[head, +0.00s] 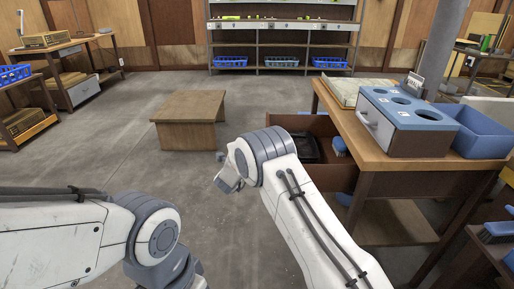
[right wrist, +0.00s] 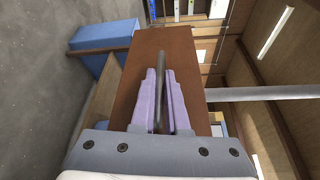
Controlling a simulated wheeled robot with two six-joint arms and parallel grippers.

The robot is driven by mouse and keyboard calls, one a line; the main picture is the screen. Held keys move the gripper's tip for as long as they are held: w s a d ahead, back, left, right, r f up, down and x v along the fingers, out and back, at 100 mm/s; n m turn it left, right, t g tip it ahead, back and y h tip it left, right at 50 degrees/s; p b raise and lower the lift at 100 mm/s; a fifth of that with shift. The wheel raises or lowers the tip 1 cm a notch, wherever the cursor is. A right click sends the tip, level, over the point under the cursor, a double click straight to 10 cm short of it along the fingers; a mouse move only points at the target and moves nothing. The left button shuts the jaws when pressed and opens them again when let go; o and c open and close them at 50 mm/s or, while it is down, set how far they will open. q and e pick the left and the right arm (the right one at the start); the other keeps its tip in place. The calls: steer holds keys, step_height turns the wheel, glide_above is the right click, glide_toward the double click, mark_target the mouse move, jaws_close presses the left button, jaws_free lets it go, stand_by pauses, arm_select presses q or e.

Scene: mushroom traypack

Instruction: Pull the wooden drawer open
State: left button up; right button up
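The wooden drawer (head: 335,178) sticks out to the left from under the wooden workbench (head: 356,138), with its inside showing. A black tray (head: 307,148) and a blue brush (head: 340,146) lie in it. My right arm covers its left end in the head view. In the right wrist view, the brown drawer front (right wrist: 192,50) fills the middle, with a dark bar handle (right wrist: 160,62) across it. My right gripper (right wrist: 161,75) has its two fingers close on both sides of the handle and looks shut on it. My left arm enters from the left; its gripper is out of frame.
A blue-grey box with round holes (head: 405,120) and a blue bin (head: 480,130) stand on the workbench. A low wooden table (head: 188,107) stands on the floor further back. Open floor (head: 240,115) lies left of the drawer. A shelf with blue baskets (head: 283,60) is at the back.

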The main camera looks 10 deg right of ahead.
steer(key=o, duration=0.4)
steer(key=shift+a, duration=0.1)
steer(key=shift+p+v, duration=1.05)
steer(key=shift+v, duration=4.15)
